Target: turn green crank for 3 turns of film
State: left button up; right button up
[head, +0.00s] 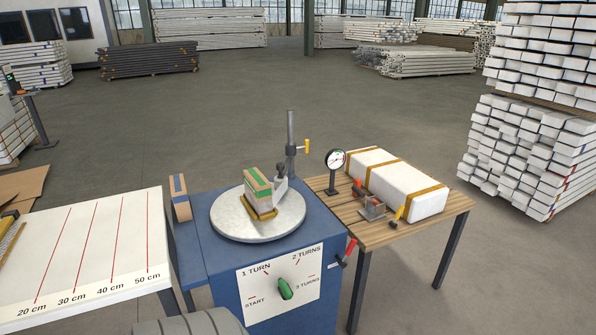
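The green crank (285,289) sits on the white dial plate (255,312) on the front of the blue machine (221,288). The plate reads START, 1 TURN, 2 TURNS and 3 TURNS. The crank is tilted, its upper end leaning up and left; I cannot tell which end is the pointer. Above it is a round grey turntable (228,226). Neither of my grippers is in view.
A post (291,160) stands behind the turntable. A red-handled lever (350,250) sticks out at the machine's right. A wooden table (415,232) at right holds a gauge (335,159), a long white package (395,180) and small tools. A white measuring table (85,240) stands left.

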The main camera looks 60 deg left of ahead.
aim_at(286, 292)
jog(key=u, duration=0.15)
jog(key=i, duration=0.2)
jog(key=u, duration=3.35)
